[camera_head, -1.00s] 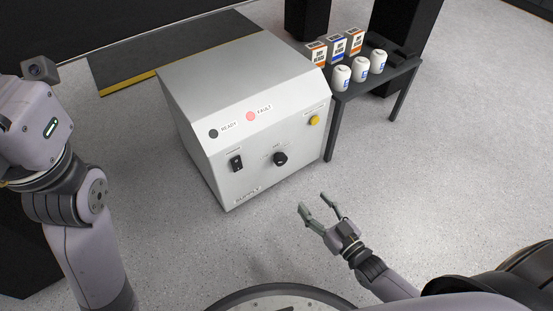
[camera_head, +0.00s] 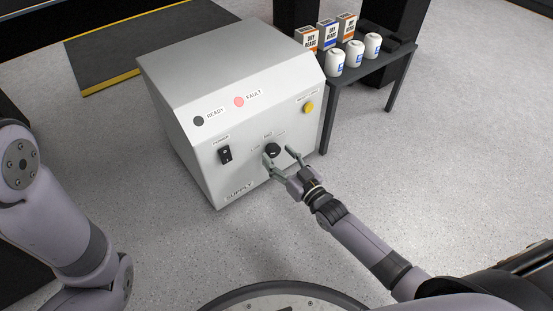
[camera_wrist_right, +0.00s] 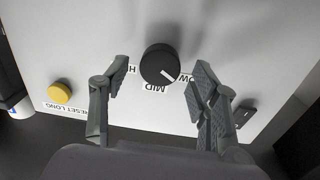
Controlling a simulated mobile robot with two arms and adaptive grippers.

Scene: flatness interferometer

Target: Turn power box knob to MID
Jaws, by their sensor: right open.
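The power box (camera_head: 215,110) is a pale grey cabinet marked SUPPLY. Its black round knob (camera_head: 273,150) sits on the front panel and also shows in the right wrist view (camera_wrist_right: 158,62). The knob's white pointer line lies between the MID label (camera_wrist_right: 156,87) and the partly covered LOW label (camera_wrist_right: 183,79). My right gripper (camera_head: 280,156) is open, with one finger on each side of the knob; in the wrist view gaps show between fingers and knob. One finger covers part of the LOW label. My left gripper is out of view; only its arm shows.
The panel also has a black power switch (camera_head: 225,154), a yellow reset button (camera_head: 308,107), a dark READY lamp (camera_head: 198,121) and a lit red FAULT lamp (camera_head: 239,101). A dark table (camera_head: 395,68) with boxes and white jars stands right of the cabinet. Floor in front is clear.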

